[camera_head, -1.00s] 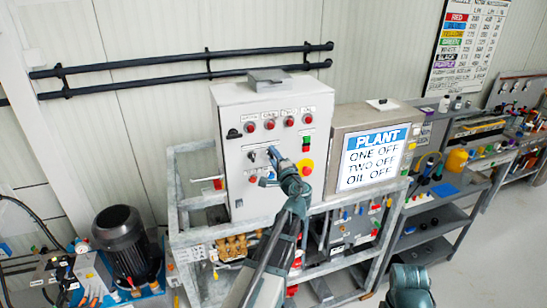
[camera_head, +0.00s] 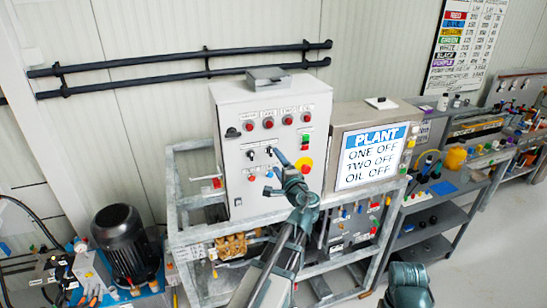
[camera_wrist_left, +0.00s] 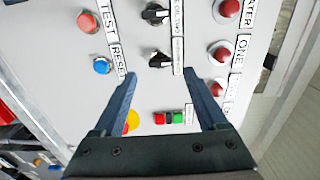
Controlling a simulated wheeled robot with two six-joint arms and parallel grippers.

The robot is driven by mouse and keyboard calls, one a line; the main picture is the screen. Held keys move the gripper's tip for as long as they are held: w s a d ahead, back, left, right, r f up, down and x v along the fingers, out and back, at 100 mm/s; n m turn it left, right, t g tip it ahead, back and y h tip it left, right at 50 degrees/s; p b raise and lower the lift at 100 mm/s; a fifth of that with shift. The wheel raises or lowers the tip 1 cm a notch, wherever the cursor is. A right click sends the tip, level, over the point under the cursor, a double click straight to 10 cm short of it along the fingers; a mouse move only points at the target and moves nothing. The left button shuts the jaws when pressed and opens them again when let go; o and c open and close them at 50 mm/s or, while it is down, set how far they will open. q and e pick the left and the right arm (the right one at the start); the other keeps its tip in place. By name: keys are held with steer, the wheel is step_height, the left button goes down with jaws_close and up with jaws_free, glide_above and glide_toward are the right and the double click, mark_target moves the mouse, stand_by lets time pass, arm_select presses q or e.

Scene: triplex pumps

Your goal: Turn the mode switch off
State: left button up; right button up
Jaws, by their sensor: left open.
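The grey control box (camera_head: 240,110) has two black rotary switches on its front, one (camera_head: 250,155) at the left and one (camera_head: 269,150) at the right in the head view. The wrist view shows them as an upper knob (camera_wrist_left: 155,14) and a lower knob (camera_wrist_left: 159,60). I cannot tell from the labels which is the mode switch. My left gripper (camera_head: 275,173) is open and empty in front of the panel. In the wrist view its fingertips (camera_wrist_left: 159,78) stand apart, just below and either side of the lower knob.
Red lamps (camera_head: 268,123) run along the box top. Green and red buttons (camera_head: 306,141) and a yellow-backed red stop button (camera_head: 305,166) sit close right of the gripper. A PLANT screen (camera_head: 372,157) reads ONE OFF, TWO OFF, OIL OFF. A steel frame (camera_head: 185,236) stands below.

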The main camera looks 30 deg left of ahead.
arm_select(q)
steer(key=v, duration=0.8)
steer(key=shift+s+d, duration=0.25)
steer(key=shift+s, duration=0.05)
steer(key=s+d+f+n+g+h+b, duration=0.25)
steer(key=d+f+b, duration=0.2)
steer(key=f, duration=0.65)
steer(key=s+d+f+n+g+h+b, duration=0.25)
steer(key=s+d+f+g+b, duration=0.2)
steer(key=f, duration=0.65)
steer(key=s+d+f+g+h+b, duration=0.2)
steer(key=s+d+f, duration=0.3)
steer(key=d, duration=0.4)
steer(key=s+d+f+g+h+b, duration=0.2)
steer(key=s+d+f+h, duration=0.3)
steer(key=d+f, duration=0.3)
steer(key=shift+s+d+m+g+h, duration=0.3)
steer(key=shift+s+d+m+g, duration=0.15)
steer(key=shift+s, duration=0.35)
